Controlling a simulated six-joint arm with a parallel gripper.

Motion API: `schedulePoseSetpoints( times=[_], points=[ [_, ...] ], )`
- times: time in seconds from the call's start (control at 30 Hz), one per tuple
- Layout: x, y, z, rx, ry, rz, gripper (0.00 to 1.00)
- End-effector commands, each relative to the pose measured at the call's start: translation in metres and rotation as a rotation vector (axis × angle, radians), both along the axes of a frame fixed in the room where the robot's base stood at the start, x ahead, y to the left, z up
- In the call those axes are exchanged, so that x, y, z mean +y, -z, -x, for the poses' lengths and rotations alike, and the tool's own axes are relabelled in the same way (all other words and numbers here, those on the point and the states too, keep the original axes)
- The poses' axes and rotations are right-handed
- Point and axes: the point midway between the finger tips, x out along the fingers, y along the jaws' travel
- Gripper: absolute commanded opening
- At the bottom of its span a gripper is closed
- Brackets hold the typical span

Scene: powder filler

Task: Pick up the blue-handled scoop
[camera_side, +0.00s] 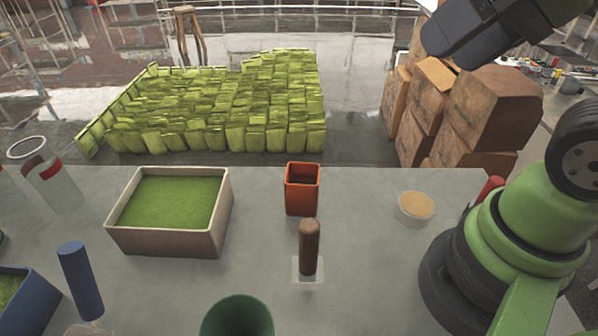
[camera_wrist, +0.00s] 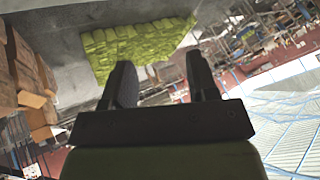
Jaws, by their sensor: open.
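The blue-handled scoop (camera_side: 80,280) stands at the lower left of the side view. Its blue handle is upright with a slight tilt, and its lower end meets a pale piece cut off by the frame's bottom edge. A second scoop with a brown handle (camera_side: 309,247) stands upright in a small clear holder near the table's middle. My gripper (camera_wrist: 162,82) shows in the wrist view with its two dark fingers apart and nothing between them. It points out over the room, away from the table things. The blue-handled scoop is not in the wrist view.
A beige box of green powder (camera_side: 109,225) stands left of an orange square cup (camera_side: 302,192). A blue box (camera_side: 40,300), a green round container (camera_side: 237,318), a clear cylinder (camera_side: 60,190) and a small round dish (camera_side: 416,209) are also on the table. Brown boxes (camera_side: 490,108) are stacked behind.

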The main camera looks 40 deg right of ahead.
Motion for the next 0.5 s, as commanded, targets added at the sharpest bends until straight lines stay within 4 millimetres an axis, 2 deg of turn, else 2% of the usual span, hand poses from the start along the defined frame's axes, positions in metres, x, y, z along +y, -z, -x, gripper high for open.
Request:
schedulePoseSetpoints(
  times=[0.4,0.5],
  points=[
    [0.0000,-0.0001,-0.0003,0.001,-0.003,0.003,0.59],
    [-0.0003,-0.0007,-0.0060,0.008,-0.051,0.051,0.59]
  ],
)
